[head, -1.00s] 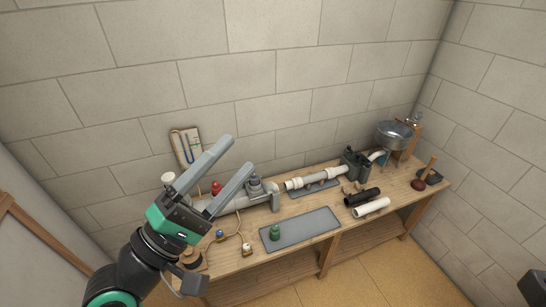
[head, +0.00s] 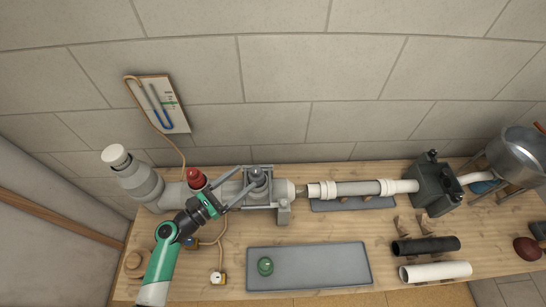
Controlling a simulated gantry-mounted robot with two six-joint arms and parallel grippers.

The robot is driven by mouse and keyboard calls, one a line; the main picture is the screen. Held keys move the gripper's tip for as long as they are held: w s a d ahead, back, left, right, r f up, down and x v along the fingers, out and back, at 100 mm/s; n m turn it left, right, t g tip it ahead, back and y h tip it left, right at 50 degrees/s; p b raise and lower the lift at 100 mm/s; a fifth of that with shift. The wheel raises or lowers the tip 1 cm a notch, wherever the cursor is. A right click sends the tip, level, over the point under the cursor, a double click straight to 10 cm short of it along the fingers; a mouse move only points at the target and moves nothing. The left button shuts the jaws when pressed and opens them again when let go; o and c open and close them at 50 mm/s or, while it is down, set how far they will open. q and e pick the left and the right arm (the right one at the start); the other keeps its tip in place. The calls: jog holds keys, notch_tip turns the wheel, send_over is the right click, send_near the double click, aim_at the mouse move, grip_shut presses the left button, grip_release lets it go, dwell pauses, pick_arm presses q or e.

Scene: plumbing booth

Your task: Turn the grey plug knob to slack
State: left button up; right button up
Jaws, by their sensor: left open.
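The grey plug knob (head: 257,176) stands on top of a grey fitting in the pipe run, left of the middle of the head view. My left gripper (head: 250,183) reaches in from the lower left. Its two fingers are spread apart and lie close by the knob, seemingly one to each side. I cannot tell whether either finger touches it. The fingers partly hide the fitting. My right gripper is out of view.
A red knob (head: 196,179) stands just left of the grey fitting, close to my left wrist. A gauge board (head: 158,104) hangs on the wall, with a tube running down. A grey mat (head: 320,268) with a green knob (head: 265,266) lies in front.

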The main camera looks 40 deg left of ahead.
aim_at(252, 174)
pick_arm(q)
jog(key=s+a+f+n+y+b, duration=0.2)
jog(key=s+f, duration=0.2)
jog(key=f, duration=0.3)
jog(key=w, duration=0.4)
jog(key=w+b, duration=0.1)
jog(key=w, duration=0.3)
jog(key=w+r+b, duration=0.1)
jog(key=w, duration=0.3)
jog(key=shift+w+d, duration=0.15)
jog(key=shift+d, duration=0.15)
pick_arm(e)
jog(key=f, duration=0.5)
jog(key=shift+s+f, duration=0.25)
pick_arm(q)
jog(key=shift+c, duration=0.3)
grip_shut()
